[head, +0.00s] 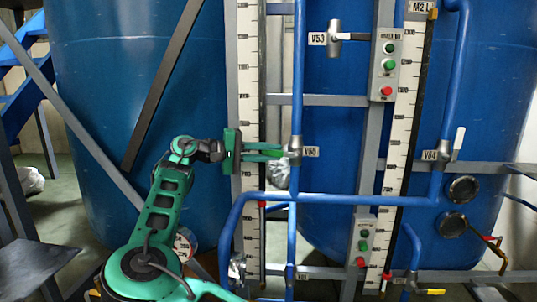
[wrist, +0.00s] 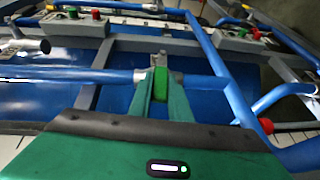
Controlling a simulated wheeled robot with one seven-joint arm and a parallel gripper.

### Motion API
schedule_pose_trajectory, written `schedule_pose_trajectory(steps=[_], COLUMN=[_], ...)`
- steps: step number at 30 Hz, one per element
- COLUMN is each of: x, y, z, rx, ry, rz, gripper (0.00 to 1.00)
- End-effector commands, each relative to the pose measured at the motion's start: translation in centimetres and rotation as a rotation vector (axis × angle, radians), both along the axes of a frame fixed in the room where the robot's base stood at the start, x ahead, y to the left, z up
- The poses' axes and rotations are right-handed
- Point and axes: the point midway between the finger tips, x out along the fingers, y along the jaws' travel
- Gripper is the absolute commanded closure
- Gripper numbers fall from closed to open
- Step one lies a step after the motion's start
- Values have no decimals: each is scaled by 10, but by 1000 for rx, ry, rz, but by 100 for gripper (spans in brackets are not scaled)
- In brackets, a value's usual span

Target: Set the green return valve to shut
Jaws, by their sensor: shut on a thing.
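The green return valve shows in the wrist view as a green handle (wrist: 160,80) on a metal valve body (wrist: 160,60) set in a blue pipe. In the head view the valve body (head: 295,150) sits on the vertical blue pipe beside a tag that seems to read V55. My gripper (head: 284,151) reaches it from the left, and its fingers hide the handle there. In the wrist view my gripper (wrist: 160,88) has its two green fingers closed on either side of the green handle. The handle's exact angle is hard to tell.
Valve V53 (head: 335,38) is above and valve V84 (head: 445,150) is to the right. Button boxes (head: 385,65) and (head: 361,240) hang on grey posts. A horizontal blue pipe (head: 350,200) runs below my gripper. Large blue tanks (head: 140,100) stand behind.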

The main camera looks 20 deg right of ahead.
Motion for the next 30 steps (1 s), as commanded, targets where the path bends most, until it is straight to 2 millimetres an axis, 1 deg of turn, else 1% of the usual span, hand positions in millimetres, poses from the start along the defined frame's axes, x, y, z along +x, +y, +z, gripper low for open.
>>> schedule_pose_trajectory(steps=[1,10,11,12,13,23,26,30], x=[2,2,2,2,2,1,2,2], y=[3,3,3,3,2,3,11,33], z=[-3,-3,-3,-3,-3,-1,1,2], rx=[0,1,1,1,1,0,-1,-3], ry=[7,7,7,7,6,3,2,3], rz=[6,6,6,6,6,2,4,4], gripper=[100,100,78,69,64,64,64,64])
